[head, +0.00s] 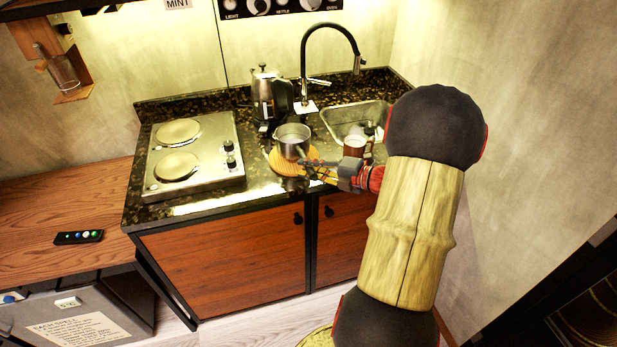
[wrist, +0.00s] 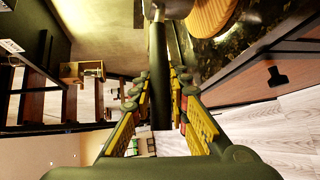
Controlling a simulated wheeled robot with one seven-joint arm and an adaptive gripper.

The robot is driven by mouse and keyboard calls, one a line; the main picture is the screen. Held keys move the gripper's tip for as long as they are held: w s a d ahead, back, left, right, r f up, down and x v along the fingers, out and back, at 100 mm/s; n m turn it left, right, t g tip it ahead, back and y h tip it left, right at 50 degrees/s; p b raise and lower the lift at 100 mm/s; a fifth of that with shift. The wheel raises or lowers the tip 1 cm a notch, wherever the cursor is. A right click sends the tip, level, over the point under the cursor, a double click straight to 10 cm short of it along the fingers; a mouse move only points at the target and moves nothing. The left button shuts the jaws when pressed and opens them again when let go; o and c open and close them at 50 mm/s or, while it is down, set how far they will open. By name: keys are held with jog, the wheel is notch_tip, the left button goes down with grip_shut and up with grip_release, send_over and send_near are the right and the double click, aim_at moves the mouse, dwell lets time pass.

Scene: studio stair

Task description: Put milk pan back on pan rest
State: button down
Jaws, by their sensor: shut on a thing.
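The milk pan (head: 291,143) is a small grey metal pan, upright over the round wooden pan rest (head: 273,158) on the counter. The rest shows past the pan's lower edge; I cannot tell whether they touch. In the wrist view, the pan (wrist: 176,8) is cut off at the top, beside the ribbed edge of the pan rest (wrist: 211,16). My gripper (head: 308,165) comes in from the right, shut on the pan's dark handle. The handle (wrist: 157,55) runs between my fingers (wrist: 158,76) in the wrist view.
A brown mug (head: 354,146) stands right of the pan, by the sink (head: 343,114). A kettle (head: 264,92) and the black tap (head: 304,65) stand behind. The hob (head: 190,152) is at left. The counter's front edge runs below my gripper.

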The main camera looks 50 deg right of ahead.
notch_tip(320, 180, down, 3)
jog(key=shift+r+b, duration=0.1)
jog(key=shift+b, duration=0.6)
jog(key=shift+r, duration=0.1)
jog(key=c, duration=1.7)
grip_release()
jog(key=shift+s, duration=0.1)
jog(key=p+v, duration=0.4)
jog(key=v, duration=0.8)
